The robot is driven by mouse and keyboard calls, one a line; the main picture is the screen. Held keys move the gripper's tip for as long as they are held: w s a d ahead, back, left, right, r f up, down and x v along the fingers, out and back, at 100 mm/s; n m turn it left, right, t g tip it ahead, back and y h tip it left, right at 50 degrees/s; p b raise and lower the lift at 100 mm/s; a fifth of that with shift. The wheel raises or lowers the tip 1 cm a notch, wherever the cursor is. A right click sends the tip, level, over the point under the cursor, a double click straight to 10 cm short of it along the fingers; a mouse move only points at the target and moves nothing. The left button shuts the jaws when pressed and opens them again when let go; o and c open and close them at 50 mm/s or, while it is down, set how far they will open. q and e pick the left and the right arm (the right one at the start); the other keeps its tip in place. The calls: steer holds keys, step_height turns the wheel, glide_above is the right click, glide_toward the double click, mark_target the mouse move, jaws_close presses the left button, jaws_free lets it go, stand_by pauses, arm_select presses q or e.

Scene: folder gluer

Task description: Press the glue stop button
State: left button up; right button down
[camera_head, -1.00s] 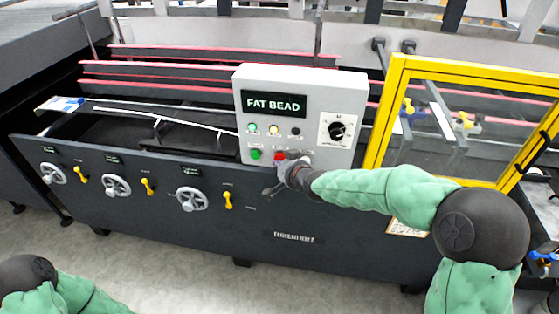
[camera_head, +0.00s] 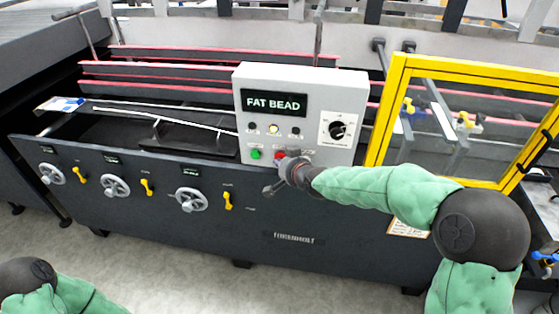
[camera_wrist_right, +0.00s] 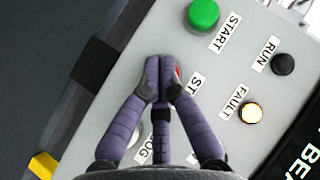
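The glue stop button is the red button (camera_head: 279,155) on the light grey control box, right of the green start button (camera_head: 255,154). In the wrist view a sliver of the red button (camera_wrist_right: 179,75) shows beside my fingertips, and its label is partly hidden. My right gripper (camera_wrist_right: 164,62) is shut and empty, its fingertips together over the red button and seemingly against it. In the head view my right gripper (camera_head: 286,164) reaches the panel's lower edge. The run lamp (camera_wrist_right: 284,64) is dark and the fault lamp (camera_wrist_right: 251,112) glows. My left gripper is out of view.
The control box (camera_head: 310,78) has a "FAT BEAD" display (camera_head: 274,102) and a black knob (camera_head: 337,130). A yellow-framed guard (camera_head: 388,110) stands to its right. Handwheels (camera_head: 192,199) and yellow levers (camera_head: 228,200) line the dark front panel below.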

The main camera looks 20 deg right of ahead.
steer(key=shift+s, duration=0.1)
steer(key=shift+s+a+p, duration=0.45)
steer(key=shift+s, duration=0.2)
steer(key=s+a+p, duration=0.1)
steer(key=s+a, duration=0.1)
steer(key=s+p, duration=0.1)
steer(key=s, duration=0.1)
steer(key=shift+s+a+p, duration=0.1)
steer(key=shift+a+p, duration=0.2)
steer(key=shift+a, duration=0.1)
stand_by(0.9)
